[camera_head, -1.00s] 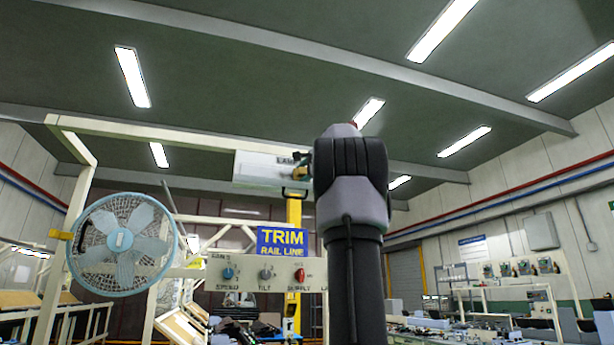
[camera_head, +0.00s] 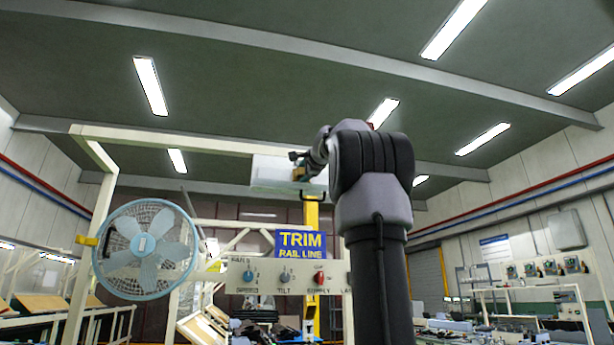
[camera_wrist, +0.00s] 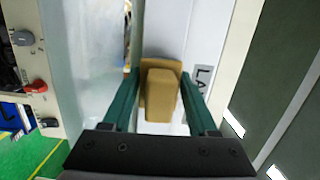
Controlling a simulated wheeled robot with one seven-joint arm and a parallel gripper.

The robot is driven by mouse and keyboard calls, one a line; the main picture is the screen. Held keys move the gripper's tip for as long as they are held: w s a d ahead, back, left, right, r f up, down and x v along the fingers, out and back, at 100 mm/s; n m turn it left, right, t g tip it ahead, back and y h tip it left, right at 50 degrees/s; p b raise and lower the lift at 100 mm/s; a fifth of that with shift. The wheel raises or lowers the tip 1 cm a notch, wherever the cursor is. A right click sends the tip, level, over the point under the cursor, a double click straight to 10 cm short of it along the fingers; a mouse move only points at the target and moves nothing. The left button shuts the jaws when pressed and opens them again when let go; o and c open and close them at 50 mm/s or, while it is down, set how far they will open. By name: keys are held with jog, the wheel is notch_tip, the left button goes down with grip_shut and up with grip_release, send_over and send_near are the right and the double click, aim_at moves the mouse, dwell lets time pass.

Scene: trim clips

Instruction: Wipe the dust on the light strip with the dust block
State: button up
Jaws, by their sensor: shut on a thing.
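The light strip (camera_head: 270,174) is a pale, partly see-through box hanging under the top beam of the cream frame. In the wrist view its white face (camera_wrist: 207,28) carries a label of which "LA" shows, beside a cloudy grey-white panel (camera_wrist: 85,60). My gripper (camera_head: 299,166) is at the strip's right part in the head view. In the wrist view my gripper (camera_wrist: 160,90) has its green fingers shut on the tan dust block (camera_wrist: 160,100). The block lies over the white face; I cannot tell whether it touches. I cannot make out the dust clearly.
A blue fan (camera_head: 146,248) is on the frame's left side. Below the strip are a control panel (camera_head: 262,277) with knobs and a blue TRIM RAIL LINE sign (camera_head: 300,244). The cream top beam (camera_head: 170,138) runs just above the strip.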

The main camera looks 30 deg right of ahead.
aim_at(278, 176)
jog(key=shift+w+a, duration=0.35)
jog(key=shift+a, duration=0.75)
jog(key=shift+w+a, duration=0.3)
jog(key=shift+a, duration=0.8)
jog(key=shift+w+a, duration=0.35)
jog(key=shift+a, duration=0.75)
jog(key=shift+s+d, duration=0.95)
jog(key=shift+d, duration=2.25)
jog(key=shift+s+d, duration=0.95)
jog(key=shift+d, duration=2.3)
jog(key=shift+s+d, duration=0.95)
jog(key=shift+d, duration=2.25)
jog(key=shift+s+a, duration=0.3)
jog(key=shift+s, duration=0.65)
jog(key=shift+s+a, duration=0.3)
jog(key=shift+s, duration=0.7)
jog(key=shift+s+a, duration=0.3)
jog(key=shift+s, duration=0.65)
jog(key=shift+s, duration=0.1)
jog(key=shift+s+a, duration=0.2)
jog(key=shift+s, duration=0.5)
jog(key=shift+s+a, duration=0.2)
jog(key=shift+s, duration=0.45)
